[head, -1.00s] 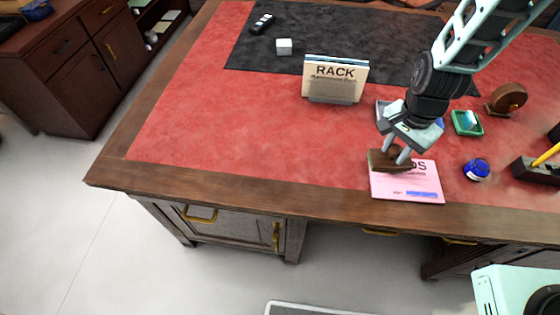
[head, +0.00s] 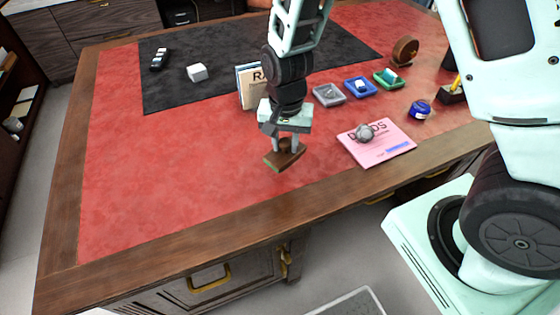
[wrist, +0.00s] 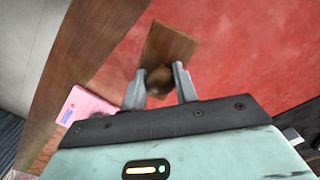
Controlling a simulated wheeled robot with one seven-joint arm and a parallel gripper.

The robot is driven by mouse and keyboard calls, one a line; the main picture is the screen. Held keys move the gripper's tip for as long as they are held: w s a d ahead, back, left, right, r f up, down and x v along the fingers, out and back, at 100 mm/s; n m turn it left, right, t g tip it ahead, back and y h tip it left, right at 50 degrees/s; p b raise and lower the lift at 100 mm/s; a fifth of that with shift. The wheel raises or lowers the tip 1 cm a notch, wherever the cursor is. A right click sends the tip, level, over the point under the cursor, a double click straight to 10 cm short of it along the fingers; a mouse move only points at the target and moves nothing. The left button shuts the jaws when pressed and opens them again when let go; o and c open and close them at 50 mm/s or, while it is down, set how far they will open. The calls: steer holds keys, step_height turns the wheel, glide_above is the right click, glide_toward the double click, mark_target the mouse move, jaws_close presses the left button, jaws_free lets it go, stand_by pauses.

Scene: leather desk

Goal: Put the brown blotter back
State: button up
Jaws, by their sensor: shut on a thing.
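The brown blotter (head: 283,161) is a small wooden block with a round knob. My gripper (head: 285,143) is shut on its knob and holds it over the red leather near the desk's front, left of the pink pad. I cannot tell whether its underside touches the leather. In the wrist view the two fingers of my gripper (wrist: 160,88) close on the dark knob, and the flat wooden body of the blotter (wrist: 170,42) extends beyond them.
The pink pad (head: 388,150) bears a grey lump (head: 365,132). Grey (head: 329,95), blue (head: 360,88) and green (head: 389,79) trays stand behind, with a blue jar (head: 420,109) to the right. A RACK booklet (head: 249,88) is partly hidden by my arm. The left red leather is clear.

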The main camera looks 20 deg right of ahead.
mark_target(285, 157)
steer(key=shift+f, duration=2.75)
steer(key=shift+f, duration=0.15)
steer(key=o, duration=0.9)
step_height(285, 157, up, 12)
steer(key=shift+a+r, duration=0.1)
steer(key=s+a+r+n, duration=0.2)
steer(key=s+r+n, duration=0.1)
steer(key=s, duration=0.3)
steer(key=s+a+r+n, duration=0.2)
steer(key=s+r+n, duration=0.1)
steer(key=s+n, duration=0.3)
steer(key=s+a+r+n, duration=0.2)
steer(key=s+n, duration=0.3)
steer(key=s, duration=0.3)
steer(key=shift+r+y, duration=0.3)
steer(key=shift+r, duration=0.35)
